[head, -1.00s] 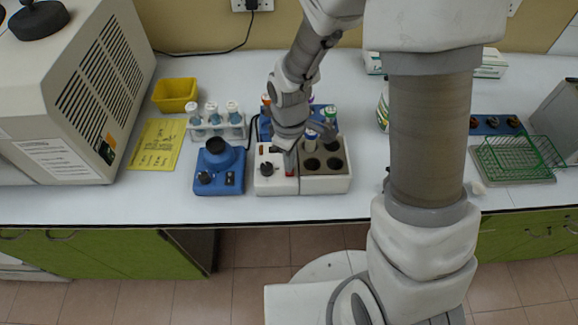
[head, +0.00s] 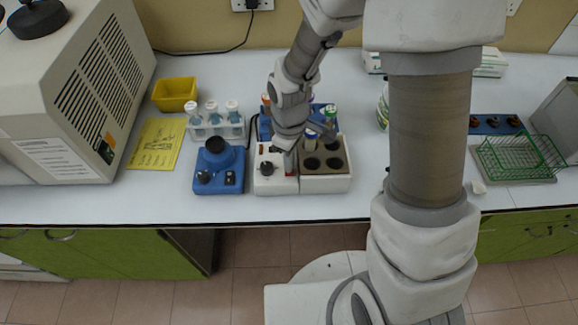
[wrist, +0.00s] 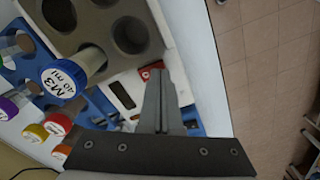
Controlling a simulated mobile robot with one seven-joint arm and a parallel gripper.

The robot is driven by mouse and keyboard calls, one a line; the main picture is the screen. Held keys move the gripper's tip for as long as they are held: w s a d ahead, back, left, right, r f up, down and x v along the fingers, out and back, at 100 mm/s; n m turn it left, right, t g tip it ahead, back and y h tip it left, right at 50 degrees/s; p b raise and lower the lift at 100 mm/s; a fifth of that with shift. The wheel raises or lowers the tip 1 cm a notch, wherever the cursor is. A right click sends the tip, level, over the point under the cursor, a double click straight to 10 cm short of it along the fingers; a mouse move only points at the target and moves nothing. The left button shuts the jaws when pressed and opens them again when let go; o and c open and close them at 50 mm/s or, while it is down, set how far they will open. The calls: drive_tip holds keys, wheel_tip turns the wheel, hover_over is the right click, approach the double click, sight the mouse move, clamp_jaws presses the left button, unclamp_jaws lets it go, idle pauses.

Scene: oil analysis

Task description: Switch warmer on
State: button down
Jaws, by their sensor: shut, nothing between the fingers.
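The warmer is a white box (head: 270,187) with a grey block of round wells, on the bench in the head view; its white casing also shows in the wrist view (wrist: 184,86). Its panel has a black knob (head: 267,168) and a small dark window (wrist: 121,95). A red part, apparently the switch (wrist: 150,70), shows right by the fingertips in the wrist view; its lit or pressed state is unclear. My gripper (head: 289,168) is shut and empty, fingers (wrist: 158,80) pointing down at the panel. I cannot tell whether they touch it.
A vial labelled M3 (wrist: 72,75) stands in a well near the fingers. A blue rack of capped vials (wrist: 101,108) is behind the warmer. A blue mixer (head: 218,172) stands close on the left.

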drive_tip(key=shift+f+b, duration=0.5)
drive_tip(key=shift+f, duration=0.15)
drive_tip(key=shift+r, duration=0.1)
drive_tip(key=shift+r+p, duration=2.75)
drive_tip(key=shift+r, duration=0.65)
drive_tip(key=shift+r, duration=0.1)
drive_tip(key=s+d+r+m+t, duration=0.2)
drive_tip(key=s+d+r+m, duration=0.1)
drive_tip(key=r, duration=0.5)
drive_tip(key=s+d+r+m+t, duration=0.1)
drive_tip(key=s+d+r+m, duration=0.3)
drive_tip(key=r, duration=0.4)
drive_tip(key=s+d+r+m+t, duration=0.2)
drive_tip(key=s+d+r+m, duration=0.1)
drive_tip(key=r, duration=0.5)
drive_tip(key=shift+s+d+r+m+t, duration=0.3)
drive_tip(key=shift+s+m, duration=0.5)
drive_tip(key=shift+s, duration=0.4)
